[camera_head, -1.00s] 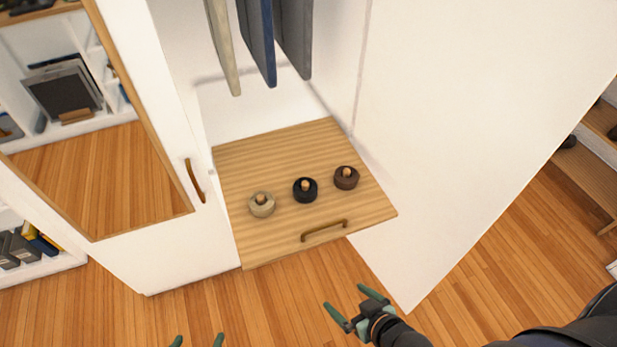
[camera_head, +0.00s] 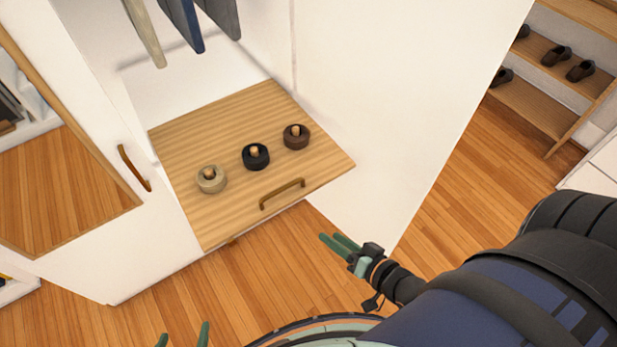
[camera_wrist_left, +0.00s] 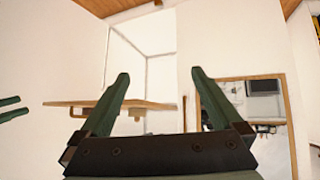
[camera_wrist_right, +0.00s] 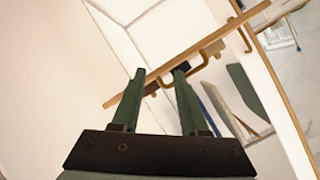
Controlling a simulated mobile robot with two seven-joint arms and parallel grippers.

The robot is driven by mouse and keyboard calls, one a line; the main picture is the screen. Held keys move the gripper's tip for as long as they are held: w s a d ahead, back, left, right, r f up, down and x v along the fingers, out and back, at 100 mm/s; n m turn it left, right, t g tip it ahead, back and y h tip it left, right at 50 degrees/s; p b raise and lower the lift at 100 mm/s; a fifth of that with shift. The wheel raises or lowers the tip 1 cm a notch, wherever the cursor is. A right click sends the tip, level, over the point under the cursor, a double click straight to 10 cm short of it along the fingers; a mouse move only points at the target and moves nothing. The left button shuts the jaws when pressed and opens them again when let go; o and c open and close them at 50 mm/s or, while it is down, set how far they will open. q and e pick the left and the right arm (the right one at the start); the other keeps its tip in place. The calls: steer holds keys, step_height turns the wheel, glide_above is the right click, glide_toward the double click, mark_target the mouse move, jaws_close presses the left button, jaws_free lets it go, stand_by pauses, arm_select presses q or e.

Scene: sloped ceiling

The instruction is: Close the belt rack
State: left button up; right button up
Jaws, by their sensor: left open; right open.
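The belt rack (camera_head: 225,215) is a wooden pull-out board, extended from the white wardrobe. Three rolled belts lie on it: beige (camera_head: 211,179), black (camera_head: 256,156) and brown (camera_head: 296,137). A bronze handle (camera_head: 282,194) is near its front edge. The rack also shows edge-on in the left wrist view (camera_wrist_left: 75,103) and right wrist view (camera_wrist_right: 150,75). My right gripper (camera_head: 333,239) is open and empty, below and to the right of the handle, apart from it. My left gripper (camera_head: 182,336) is open and empty at the bottom edge, mostly out of frame.
A mirrored wardrobe door (camera_head: 75,190) with a handle stands left of the rack. A white door panel (camera_head: 400,90) stands to its right. Trousers (camera_head: 180,25) hang above. A shoe shelf (camera_head: 545,105) is at the upper right. The wooden floor before the rack is clear.

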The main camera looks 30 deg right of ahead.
steer(key=d+m+t+b, duration=0.1)
steer(key=m, duration=0.1)
steer(key=d+m+t+b, duration=0.1)
steer(key=d+m+b, duration=0.1)
steer(key=d+f+m+t+y+b, duration=0.1)
steer(key=d+m+b, duration=0.1)
steer(key=m, duration=0.1)
steer(key=shift+w, duration=0.35)
steer(key=c, duration=0.6)
steer(key=shift+d+r+m+t+y+b, duration=0.5)
steer(key=shift+m+t+y+b, duration=0.15)
steer(key=shift+m, duration=0.35)
jaws_close()
steer(key=b, duration=0.1)
glide_toward(304, 183)
steer(key=x, duration=0.5)
steer(key=shift+w+f, duration=0.15)
steer(key=shift+w, duration=0.05)
arm_select(q)
step_height(304, 183, down, 6)
steer(key=w+d, duration=0.1)
steer(key=shift+w+d+m, duration=0.2)
steer(key=shift+d+m, duration=0.1)
arm_select(e)
steer(key=shift+w+a, duration=0.25)
steer(key=shift+w, duration=0.45)
arm_select(q)
steer(key=shift+f, duration=0.1)
arm_select(e)
steer(key=shift+w, duration=0.1)
